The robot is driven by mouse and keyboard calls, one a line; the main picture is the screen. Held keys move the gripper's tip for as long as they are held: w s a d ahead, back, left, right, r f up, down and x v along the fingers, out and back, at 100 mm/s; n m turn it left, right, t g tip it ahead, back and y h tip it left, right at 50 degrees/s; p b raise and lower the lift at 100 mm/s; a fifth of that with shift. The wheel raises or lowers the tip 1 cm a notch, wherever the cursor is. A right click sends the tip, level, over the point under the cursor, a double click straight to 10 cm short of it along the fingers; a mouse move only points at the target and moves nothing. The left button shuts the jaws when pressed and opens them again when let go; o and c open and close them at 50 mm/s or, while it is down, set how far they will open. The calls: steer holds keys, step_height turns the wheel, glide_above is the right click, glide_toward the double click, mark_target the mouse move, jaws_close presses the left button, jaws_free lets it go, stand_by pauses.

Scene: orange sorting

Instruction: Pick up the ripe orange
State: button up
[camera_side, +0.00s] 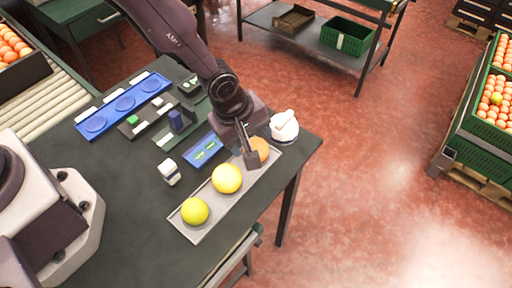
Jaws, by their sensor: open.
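A light grey tray (195,234) lies along the right edge of the dark table. It holds three fruits in a row: a yellow-green one (195,211) at the near end, a yellow one (227,178) in the middle, and an orange one (260,149) at the far end, the ripe orange. My gripper (250,158) points down at the far end of the tray, at the orange one. Its fingers are open, and the near finger covers part of the orange. I cannot tell whether a finger touches it.
A white rounded device (284,126) stands close beyond the orange. A blue panel (203,150), a small white-and-dark object (169,172) and a blue tray with round recesses (124,103) lie left of my gripper. Crates of oranges (478,115) stand far right.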

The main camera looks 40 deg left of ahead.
mark_target(253, 144)
steer(key=x, duration=0.4)
steer(key=shift+d+f, duration=0.1)
steer(key=shift+f, duration=0.25)
steer(key=c, duration=0.6)
